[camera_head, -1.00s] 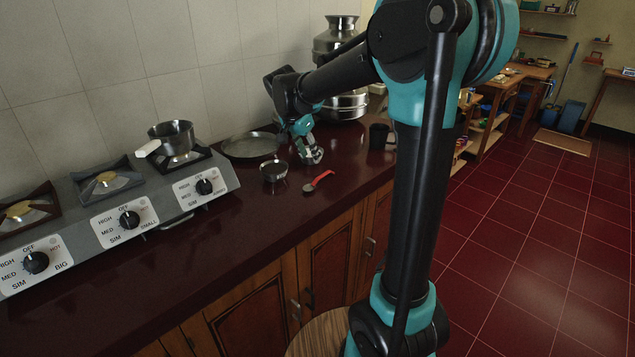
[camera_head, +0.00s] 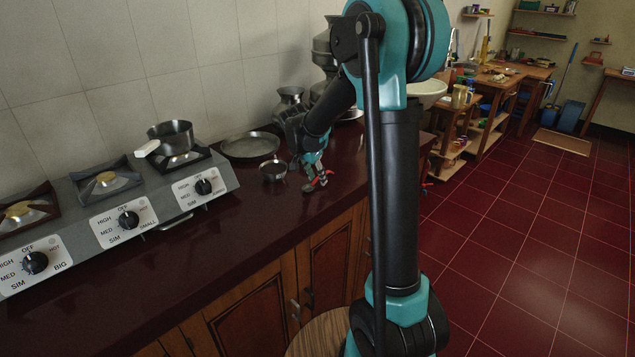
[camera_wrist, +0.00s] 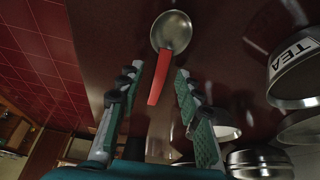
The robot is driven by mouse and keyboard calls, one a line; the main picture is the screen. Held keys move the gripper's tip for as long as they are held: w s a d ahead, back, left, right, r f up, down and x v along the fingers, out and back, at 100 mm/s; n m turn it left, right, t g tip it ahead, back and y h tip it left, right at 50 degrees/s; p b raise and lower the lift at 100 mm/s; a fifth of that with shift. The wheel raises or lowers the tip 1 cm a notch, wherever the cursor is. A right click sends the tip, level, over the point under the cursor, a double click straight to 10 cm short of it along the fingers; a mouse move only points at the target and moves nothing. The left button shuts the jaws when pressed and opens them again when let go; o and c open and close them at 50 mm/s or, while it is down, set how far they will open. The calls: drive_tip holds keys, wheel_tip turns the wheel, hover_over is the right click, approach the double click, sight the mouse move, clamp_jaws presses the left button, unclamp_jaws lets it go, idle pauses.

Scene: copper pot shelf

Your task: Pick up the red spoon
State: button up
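The red spoon (camera_head: 318,182) lies on the dark red countertop (camera_head: 245,215) near its front edge, partly hidden by my gripper in the head view. In the wrist view, the spoon's metal bowl (camera_wrist: 172,32) is at the top and its red handle (camera_wrist: 158,78) points down between my fingers. My gripper (camera_wrist: 150,88) is open, with a green-padded finger on each side of the handle and visible gaps to both. In the head view my gripper (camera_head: 315,178) reaches down at the spoon. I cannot tell its exact height above the counter.
A small metal bowl (camera_head: 272,170) stands just left of my gripper, with a flat pan (camera_head: 250,146) behind it. A saucepan (camera_head: 172,136) sits on the stove (camera_head: 128,212) at left. A metal container marked TEA (camera_wrist: 296,75) is at right in the wrist view. The counter's front is clear.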

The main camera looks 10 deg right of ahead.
sight(316, 179)
clamp_jaws()
drive_tip(key=shift+r, duration=0.15)
idle(0.4)
wheel_tip(316, 179, up, 20)
idle(0.4)
